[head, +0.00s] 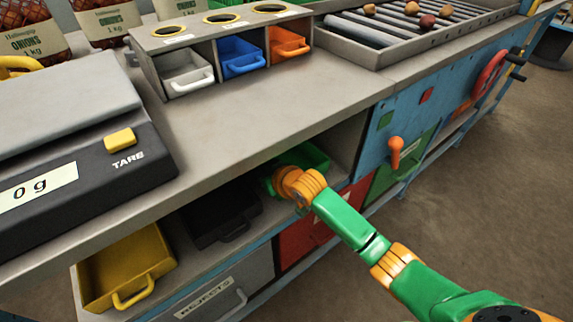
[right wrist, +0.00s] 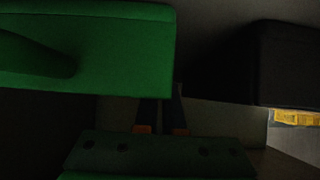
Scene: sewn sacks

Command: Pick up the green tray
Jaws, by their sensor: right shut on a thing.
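The green tray (head: 314,156) sits in the open shelf under the counter, at the right end of the shelf. My right gripper (head: 277,182) reaches into the shelf at the tray's near side and is shut on it. The wrist and the shelf's shade hide most of the grip in the head view. In the right wrist view the green tray (right wrist: 110,55) fills the upper left, and the fingers (right wrist: 163,112) run up to its lower edge; their tips are hidden there. My left gripper is in neither view.
A black tray (head: 224,222) is just left of the green tray, and a yellow tray (head: 127,265) is further left. The counter (head: 260,130) overhangs the shelf. A scale (head: 75,135) and a rack of small bins (head: 195,67) stand on top. An orange knob (head: 396,150) sticks out on the right.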

